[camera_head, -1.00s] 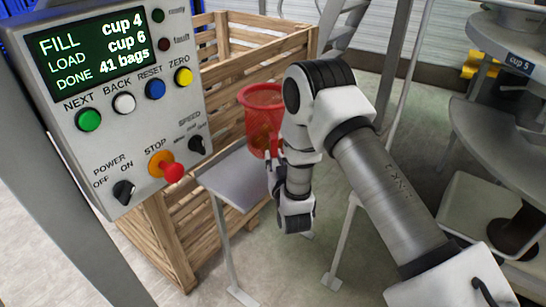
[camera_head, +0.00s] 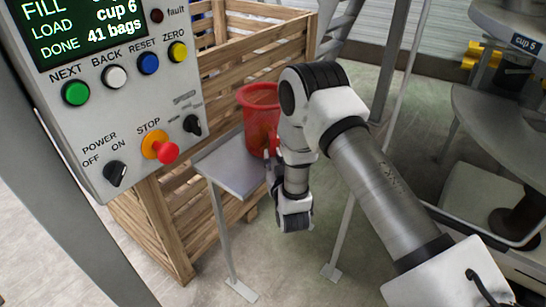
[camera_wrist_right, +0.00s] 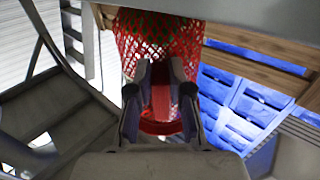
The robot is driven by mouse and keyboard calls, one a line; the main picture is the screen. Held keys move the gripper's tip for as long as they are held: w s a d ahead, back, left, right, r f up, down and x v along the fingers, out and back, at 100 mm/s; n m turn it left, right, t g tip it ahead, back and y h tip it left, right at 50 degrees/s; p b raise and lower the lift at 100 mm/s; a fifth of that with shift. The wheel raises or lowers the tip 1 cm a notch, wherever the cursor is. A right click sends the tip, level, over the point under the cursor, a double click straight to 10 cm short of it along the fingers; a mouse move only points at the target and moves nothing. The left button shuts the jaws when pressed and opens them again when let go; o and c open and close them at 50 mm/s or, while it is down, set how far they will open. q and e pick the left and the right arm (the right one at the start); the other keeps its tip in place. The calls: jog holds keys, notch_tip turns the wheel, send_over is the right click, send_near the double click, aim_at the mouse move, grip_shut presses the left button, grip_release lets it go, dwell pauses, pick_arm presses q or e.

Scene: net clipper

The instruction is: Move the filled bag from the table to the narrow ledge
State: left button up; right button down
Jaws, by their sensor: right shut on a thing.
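The red net bag (camera_head: 262,118) is upright and open at the top, at the far end of the grey plate (camera_head: 228,178). Its contents are hard to make out in the head view. It also shows in the right wrist view as red mesh (camera_wrist_right: 158,38) with a red band between the fingers. My right gripper (camera_wrist_right: 161,92) is shut on the bag. In the head view, my own wrist partly hides the bag's right side and the fingers. I cannot tell whether the bag's base touches the plate. My left gripper is not in view.
A control panel (camera_head: 120,120) with a red stop button stands close at the left. A slatted wooden crate (camera_head: 200,80) is behind the plate. A machine with round grey trays (camera_head: 490,110) stands at the right. Open floor (camera_head: 300,265) lies in front of the plate.

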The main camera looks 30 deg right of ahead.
jog(key=shift+f, duration=0.15)
jog(key=c, duration=1)
grip_release()
jog(key=shift+s, duration=0.15)
jog(key=shift+v, duration=3.6)
